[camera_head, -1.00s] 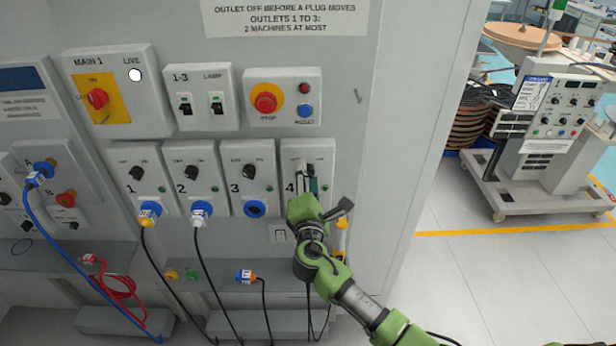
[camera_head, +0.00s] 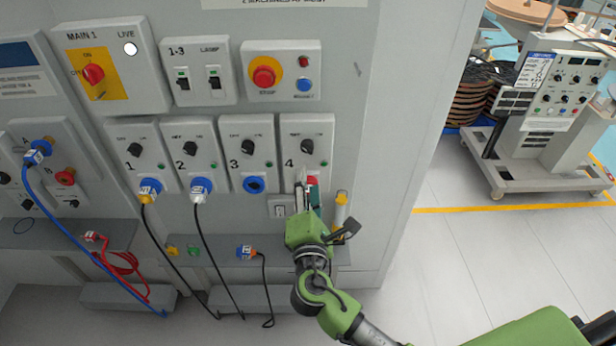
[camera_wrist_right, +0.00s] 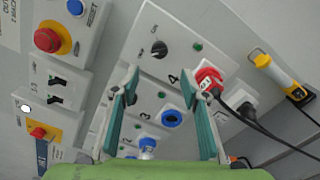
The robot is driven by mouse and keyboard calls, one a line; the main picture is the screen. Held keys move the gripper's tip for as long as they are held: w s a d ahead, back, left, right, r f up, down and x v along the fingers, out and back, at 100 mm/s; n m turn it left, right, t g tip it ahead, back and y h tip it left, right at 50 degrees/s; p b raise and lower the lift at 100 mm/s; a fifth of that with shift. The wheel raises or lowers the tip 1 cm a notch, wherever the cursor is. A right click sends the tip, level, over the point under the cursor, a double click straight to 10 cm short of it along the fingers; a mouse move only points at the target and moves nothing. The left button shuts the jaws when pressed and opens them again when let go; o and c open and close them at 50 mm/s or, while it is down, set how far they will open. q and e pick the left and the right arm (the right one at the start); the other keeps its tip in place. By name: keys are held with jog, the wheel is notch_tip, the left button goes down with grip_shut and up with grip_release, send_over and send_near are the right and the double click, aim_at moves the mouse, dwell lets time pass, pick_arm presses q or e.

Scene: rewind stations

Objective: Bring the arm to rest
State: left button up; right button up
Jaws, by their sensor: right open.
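My right gripper (camera_head: 307,182) is in front of the lower part of outlet 4 (camera_head: 320,127) on the grey wall panel, and its arm comes in from the bottom right. In the right wrist view its two teal-padded fingers (camera_wrist_right: 158,82) are apart with nothing between them. A red plug (camera_wrist_right: 207,82) sits in outlet 4, just beyond the right finger; in the head view only a bit of its red shows behind the gripper. The dial of outlet 4 (camera_wrist_right: 159,49) is uncovered. I cannot tell whether a finger touches the plug. My left gripper is not in view.
Outlets 1 (camera_head: 139,147) and 2 (camera_head: 191,146) hold blue plugs; outlet 3 (camera_head: 248,145) is empty. A red stop button (camera_head: 264,76) is above. A yellow-and-white lamp (camera_head: 341,210) hangs right of my gripper. The floor to the right (camera_head: 450,250) is clear before a wheeled machine (camera_head: 550,110).

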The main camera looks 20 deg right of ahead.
dwell(0.4)
jog(key=s+d+f+m+g+y+b, duration=0.1)
jog(key=s+f+m+g, duration=0.2)
jog(key=f, duration=1.1)
jog(key=s+d+f+g+y+b, duration=0.1)
jog(key=s+f+g+b, duration=0.3)
jog(key=f, duration=1)
jog(key=s+d+f+m+g+y+p, duration=0.15)
jog(key=s+f, duration=0.45)
jog(key=f, duration=0.8)
jog(key=s+d+f+m+g+b, duration=0.1)
jog(key=s+f+m, duration=0.3)
jog(key=s+f, duration=0.4)
jog(key=s+d+f+m+g+y+b, duration=0.1)
jog(key=s+f+m+g, duration=0.3)
jog(key=s, duration=1.2)
jog(key=s+d+f+m+g+b, duration=0.1)
jog(key=s+f+m+g+b, duration=0.2)
jog(key=s+f, duration=0.9)
jog(key=shift+d+f+m, duration=0.15)
jog(key=shift+d+m, duration=0.1)
jog(key=shift+m, duration=0.9)
